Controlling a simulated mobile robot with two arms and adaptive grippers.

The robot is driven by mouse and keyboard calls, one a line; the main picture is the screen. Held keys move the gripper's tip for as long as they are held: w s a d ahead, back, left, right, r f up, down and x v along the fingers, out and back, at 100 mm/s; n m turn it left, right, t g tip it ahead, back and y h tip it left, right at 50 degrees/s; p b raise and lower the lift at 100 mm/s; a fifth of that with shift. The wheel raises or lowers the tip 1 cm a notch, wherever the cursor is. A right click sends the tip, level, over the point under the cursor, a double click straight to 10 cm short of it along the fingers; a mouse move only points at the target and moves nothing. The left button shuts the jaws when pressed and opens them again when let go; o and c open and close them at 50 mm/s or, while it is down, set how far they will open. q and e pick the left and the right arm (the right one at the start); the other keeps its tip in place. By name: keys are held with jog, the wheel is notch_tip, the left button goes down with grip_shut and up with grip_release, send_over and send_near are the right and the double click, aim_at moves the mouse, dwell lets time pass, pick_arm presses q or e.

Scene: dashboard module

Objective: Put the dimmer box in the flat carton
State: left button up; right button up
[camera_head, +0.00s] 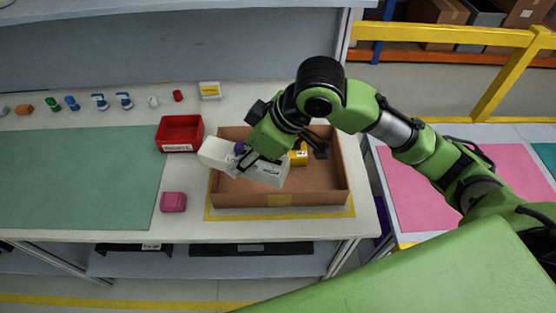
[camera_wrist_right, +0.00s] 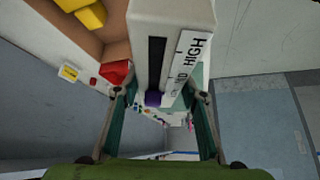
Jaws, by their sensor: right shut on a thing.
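The white dimmer box (camera_head: 216,153) has a purple knob-like part and a label reading "HIGH" in the right wrist view (camera_wrist_right: 172,30). My right gripper (camera_head: 258,152) is shut on it. The box is tilted over the left half of the flat brown carton (camera_head: 335,188), its left end reaching past the carton's left wall in the head view. I cannot tell how far above the carton floor it is. The carton is open and holds a yellow object (camera_head: 299,155). My left gripper is not in view.
A red bin (camera_head: 180,147) and a pink block (camera_head: 173,202) stand left of the carton. Several small coloured parts line the back of the bench, near a small yellow-and-white sign (camera_head: 210,90). The green mat (camera_head: 80,185) is clear.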

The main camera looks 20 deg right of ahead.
jog(key=w+d+f+p, duration=0.1)
jog(key=d+f, duration=0.2)
jog(key=w+d+f+p, duration=0.1)
jog(key=w+d+f, duration=0.1)
jog(key=d+f, duration=0.1)
jog(key=w+d+f+p, duration=0.1)
jog(key=d+f, duration=0.2)
jog(key=f, duration=0.2)
jog(key=shift+w+d, duration=0.25)
jog(key=shift+w, duration=0.1)
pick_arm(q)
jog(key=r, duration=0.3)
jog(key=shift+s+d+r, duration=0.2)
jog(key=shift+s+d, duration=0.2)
pick_arm(e)
jog(key=shift+f, duration=0.1)
jog(key=shift+f, duration=0.1)
jog(key=shift+f, duration=0.1)
jog(key=o, duration=1.2)
